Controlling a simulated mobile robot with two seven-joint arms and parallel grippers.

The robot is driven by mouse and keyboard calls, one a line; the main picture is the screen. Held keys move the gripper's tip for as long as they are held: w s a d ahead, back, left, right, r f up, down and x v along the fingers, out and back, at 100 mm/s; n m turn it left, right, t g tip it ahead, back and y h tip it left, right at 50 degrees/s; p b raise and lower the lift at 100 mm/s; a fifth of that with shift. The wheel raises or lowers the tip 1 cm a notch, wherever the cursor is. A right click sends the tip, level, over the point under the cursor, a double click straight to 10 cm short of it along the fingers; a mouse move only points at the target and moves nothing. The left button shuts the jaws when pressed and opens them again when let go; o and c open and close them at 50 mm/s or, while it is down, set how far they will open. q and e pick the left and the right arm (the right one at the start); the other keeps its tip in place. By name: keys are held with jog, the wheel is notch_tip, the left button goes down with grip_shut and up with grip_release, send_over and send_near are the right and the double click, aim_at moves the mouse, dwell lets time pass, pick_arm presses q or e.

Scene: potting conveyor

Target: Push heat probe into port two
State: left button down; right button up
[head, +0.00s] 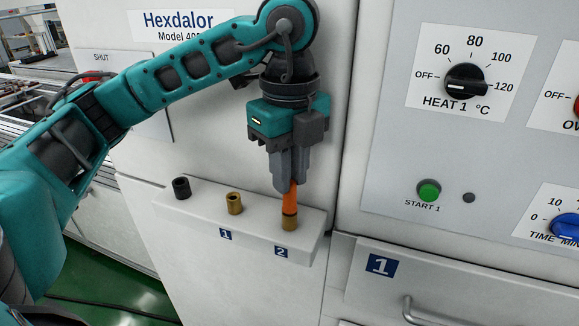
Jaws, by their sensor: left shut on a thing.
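My left gripper (288,186) points down and is shut on the heat probe (290,197), an orange-handled rod. The probe stands upright, its lower end at the brass port two (289,222), above the blue label 2. Whether its tip is inside the port, and how deep, I cannot tell. The upper part of the probe is hidden between the fingers. The brass port one (234,204), above label 1, is empty. My right gripper is not in view.
A black socket (182,188) sits at the left of the white ledge (255,255). A control panel with a heat dial (466,82), green start button (429,190) and blue time dial (567,226) is at the right. A drawer handle (440,312) sticks out below.

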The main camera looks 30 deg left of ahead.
pick_arm(q)
jog(key=shift+f, duration=0.3)
jog(key=c, duration=0.9)
grip_release()
jog(key=shift+r, duration=0.1)
jog(key=shift+c, duration=0.2)
notch_tip(320, 180, up, 13)
jog(key=p, duration=0.3)
jog(key=shift+p, duration=0.35)
